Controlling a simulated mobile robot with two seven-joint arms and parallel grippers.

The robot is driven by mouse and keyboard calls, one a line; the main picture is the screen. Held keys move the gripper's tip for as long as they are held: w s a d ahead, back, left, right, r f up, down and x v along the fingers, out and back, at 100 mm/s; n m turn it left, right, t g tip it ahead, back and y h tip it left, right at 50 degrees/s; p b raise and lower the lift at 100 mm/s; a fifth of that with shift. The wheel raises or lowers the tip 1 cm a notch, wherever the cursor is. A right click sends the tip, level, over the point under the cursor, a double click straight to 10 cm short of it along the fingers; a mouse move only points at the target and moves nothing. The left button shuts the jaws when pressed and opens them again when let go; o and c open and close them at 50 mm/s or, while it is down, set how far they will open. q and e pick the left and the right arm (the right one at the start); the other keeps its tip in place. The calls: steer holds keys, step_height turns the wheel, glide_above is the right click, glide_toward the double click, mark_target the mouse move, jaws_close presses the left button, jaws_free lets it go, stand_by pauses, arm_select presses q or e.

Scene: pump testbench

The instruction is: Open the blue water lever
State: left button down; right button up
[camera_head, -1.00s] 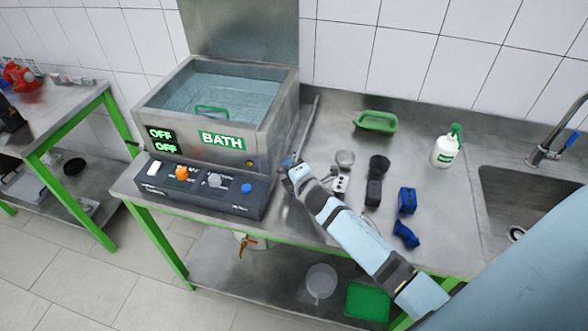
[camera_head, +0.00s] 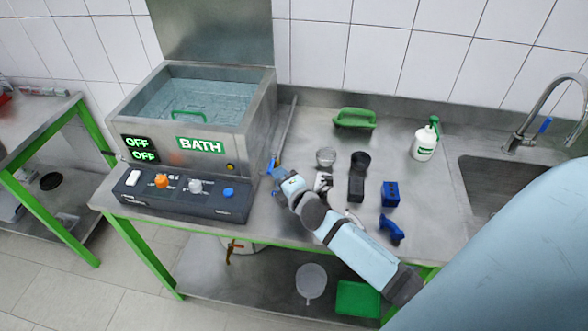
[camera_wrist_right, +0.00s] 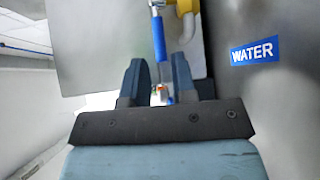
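In the right wrist view, the blue water lever (camera_wrist_right: 158,36) hangs down beside a blue WATER label (camera_wrist_right: 255,51) on a metal wall. Its lower end lies between the fingertips of my right gripper (camera_wrist_right: 158,62). The two fingers stand apart, one on each side, with gaps visible; contact is not clear. In the head view, my right gripper (camera_head: 273,168) is at the right side of the bath (camera_head: 195,110), just beyond the control box's right end. I cannot clearly tell lever from fingers there. My left gripper is not in view.
A yellow pipe part (camera_wrist_right: 186,22) sits right beside the lever. The control box (camera_head: 185,194) stands left of my right gripper.

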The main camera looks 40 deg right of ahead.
steer(key=s+r, duration=0.1)
steer(key=s, duration=0.7)
steer(key=shift+a+b, duration=0.2)
steer(key=shift+b, duration=0.25)
steer(key=s+a+m+g+y, duration=0.1)
steer(key=s+a+m+g, duration=0.2)
steer(key=s+m+g, duration=0.55)
steer(key=s+a+m+g, duration=0.3)
steer(key=s+m+g, duration=0.2)
steer(key=s+m, duration=0.65)
steer(key=w+a+f+n+t+y+p, duration=0.3)
steer(key=a+f+t, duration=0.3)
steer(key=f+t, duration=0.2)
steer(key=shift+w+a+f+n, duration=0.4)
steer(key=shift+w+f+n, duration=0.1)
steer(key=shift+f, duration=0.45)
